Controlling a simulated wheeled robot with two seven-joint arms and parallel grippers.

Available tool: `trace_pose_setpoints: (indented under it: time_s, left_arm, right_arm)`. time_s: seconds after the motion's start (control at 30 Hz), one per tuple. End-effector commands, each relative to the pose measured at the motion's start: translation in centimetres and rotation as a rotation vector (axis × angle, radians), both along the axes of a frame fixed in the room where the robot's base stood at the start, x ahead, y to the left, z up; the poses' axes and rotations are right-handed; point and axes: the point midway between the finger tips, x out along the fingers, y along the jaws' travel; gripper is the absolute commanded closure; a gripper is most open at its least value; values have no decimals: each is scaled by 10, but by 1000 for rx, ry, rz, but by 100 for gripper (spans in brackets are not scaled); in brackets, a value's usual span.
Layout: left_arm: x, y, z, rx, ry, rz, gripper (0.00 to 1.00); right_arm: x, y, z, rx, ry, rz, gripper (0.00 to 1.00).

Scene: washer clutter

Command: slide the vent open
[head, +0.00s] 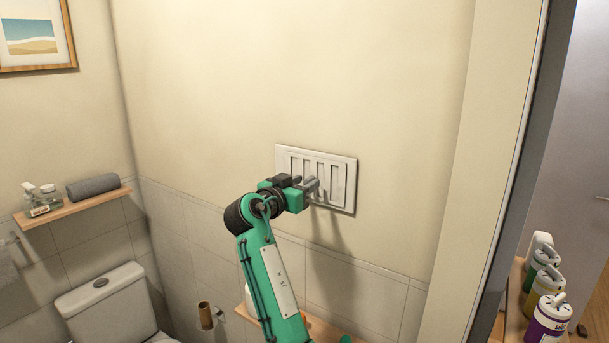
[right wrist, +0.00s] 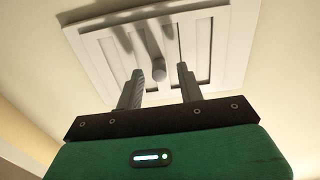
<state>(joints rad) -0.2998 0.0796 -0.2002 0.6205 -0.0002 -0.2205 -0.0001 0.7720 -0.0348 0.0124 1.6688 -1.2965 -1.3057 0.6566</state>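The vent (head: 342,180) is a white rectangular plate with upright slots, mounted on the wall in the middle of the head view. It also fills the upper part of the right wrist view (right wrist: 238,45). A small round knob (right wrist: 158,72) stands out from its slotted face. My right gripper (head: 311,187) is at the lower middle of the vent. In the right wrist view its two fingers (right wrist: 160,84) are apart, with the knob between them and a visible gap on each side. The knob is hidden or unclear behind the gripper in the head view. My left gripper is not in view.
A wooden shelf (head: 75,204) with a bottle (head: 42,203) and a grey rolled towel (head: 93,187) is at left, above a toilet (head: 108,302). Several bottles, one purple (head: 547,322), stand at lower right. The wall around the vent is clear.

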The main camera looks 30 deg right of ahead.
Motion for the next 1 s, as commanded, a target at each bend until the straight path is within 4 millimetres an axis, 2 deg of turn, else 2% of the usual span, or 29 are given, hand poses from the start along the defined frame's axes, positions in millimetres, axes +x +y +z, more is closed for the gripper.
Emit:
trace_pose_setpoints:
  time_s: [0.13,0.4,0.6,0.83,1.0]
  left_arm:
    - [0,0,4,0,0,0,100]
    - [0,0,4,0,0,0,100]
    - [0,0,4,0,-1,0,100]
    - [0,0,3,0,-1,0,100]
    - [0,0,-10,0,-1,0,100]
  right_arm:
    - [2,-7,0,1,-1,-1,62]
    - [3,-8,-1,1,-1,-1,62]
    - [3,-8,0,1,-1,0,100]
    - [4,-8,-1,1,-1,0,100]
    - [11,-5,-4,2,-2,0,100]
